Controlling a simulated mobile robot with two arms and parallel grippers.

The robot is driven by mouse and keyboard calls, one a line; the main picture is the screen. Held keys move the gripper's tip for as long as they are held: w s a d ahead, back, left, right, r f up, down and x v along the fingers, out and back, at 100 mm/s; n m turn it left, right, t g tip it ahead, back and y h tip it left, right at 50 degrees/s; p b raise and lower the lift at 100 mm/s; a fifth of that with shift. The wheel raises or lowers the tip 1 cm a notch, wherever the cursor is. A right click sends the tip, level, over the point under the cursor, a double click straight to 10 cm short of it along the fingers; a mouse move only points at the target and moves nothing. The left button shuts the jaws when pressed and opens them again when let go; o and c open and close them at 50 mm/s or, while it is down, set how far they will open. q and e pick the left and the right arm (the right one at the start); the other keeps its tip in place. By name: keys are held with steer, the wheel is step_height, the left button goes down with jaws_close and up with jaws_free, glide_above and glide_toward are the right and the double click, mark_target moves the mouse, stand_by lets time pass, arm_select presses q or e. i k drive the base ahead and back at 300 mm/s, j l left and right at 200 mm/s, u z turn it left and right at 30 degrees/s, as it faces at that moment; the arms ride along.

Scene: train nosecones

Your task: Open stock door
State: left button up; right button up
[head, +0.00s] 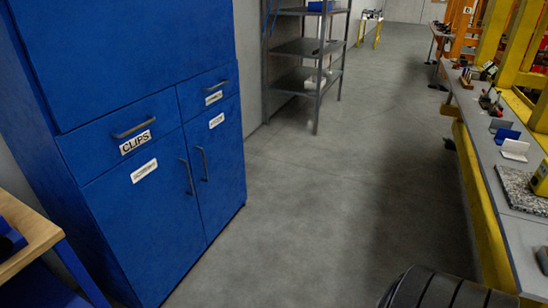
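A blue cabinet (120,60) stands at the left in the head view. Its lower part has two doors side by side, a left door (150,225) and a right door (222,165), both closed. Each has a grey vertical handle, the left one (187,176) and the right one (203,164), close together near the middle seam. Each door bears a white label, too small to read, so I cannot tell which is the stock door. Above them are two closed drawers; the left drawer (90,148) is labelled CLIPS. Neither of my grippers is in view.
Grey floor (310,200) is clear in front of the cabinet. A yellow-framed workbench (520,235) with small items runs along the right. A metal shelf rack (310,48) stands beyond the cabinet. A wooden-topped table (35,225) is at the lower left. A black ribbed object (430,290) shows at the bottom.

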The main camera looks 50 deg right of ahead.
mark_target(213, 139)
steer(key=z, duration=1.1)
steer(key=i+j+u, duration=0.15)
steer(key=i, duration=0.6)
